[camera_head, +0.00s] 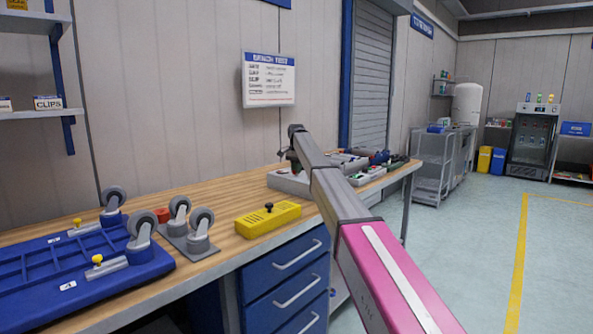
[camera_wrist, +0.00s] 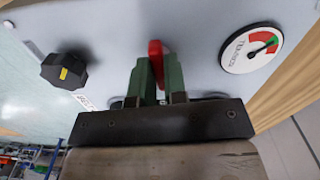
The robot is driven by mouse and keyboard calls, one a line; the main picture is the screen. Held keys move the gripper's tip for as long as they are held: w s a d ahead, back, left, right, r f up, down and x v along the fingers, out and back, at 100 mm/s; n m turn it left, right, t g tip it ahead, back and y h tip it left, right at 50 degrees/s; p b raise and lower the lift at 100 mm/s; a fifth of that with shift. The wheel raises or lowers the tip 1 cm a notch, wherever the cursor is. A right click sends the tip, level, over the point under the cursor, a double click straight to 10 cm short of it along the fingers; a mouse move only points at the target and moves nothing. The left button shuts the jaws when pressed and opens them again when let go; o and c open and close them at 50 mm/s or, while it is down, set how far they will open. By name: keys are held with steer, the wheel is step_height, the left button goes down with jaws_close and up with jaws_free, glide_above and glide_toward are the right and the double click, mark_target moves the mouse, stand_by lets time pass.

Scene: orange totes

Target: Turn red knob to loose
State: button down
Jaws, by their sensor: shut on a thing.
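In the wrist view, the red knob (camera_wrist: 155,48) looks like a narrow upright bar on a pale grey panel (camera_wrist: 110,25). My gripper (camera_wrist: 158,70) has green fingers on either side of the red knob and is shut on it. The knob's lower part is hidden by the fingers. To its right is a round white dial (camera_wrist: 250,48) with a red and a green zone at its rim; its exact reading is too small to tell. In the head view, my arm reaches over the far end of the bench, and the knob cannot be made out.
A black knob with a yellow mark (camera_wrist: 64,70) is left of the red knob. On the wooden bench (camera_head: 210,185) are a yellow box (camera_head: 268,220), grey casters (camera_head: 190,225) and a blue dolly frame (camera_head: 60,265). A sign (camera_head: 269,80) hangs on the wall.

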steer(key=n, duration=0.8)
steer(key=shift+n, duration=0.4)
steer(key=n, duration=0.3)
steer(key=shift+n, duration=2.3)
steer(key=c, duration=1.2)
jaws_free()
steer(key=shift+o, duration=0.2)
step_height(320, 180, up, 11)
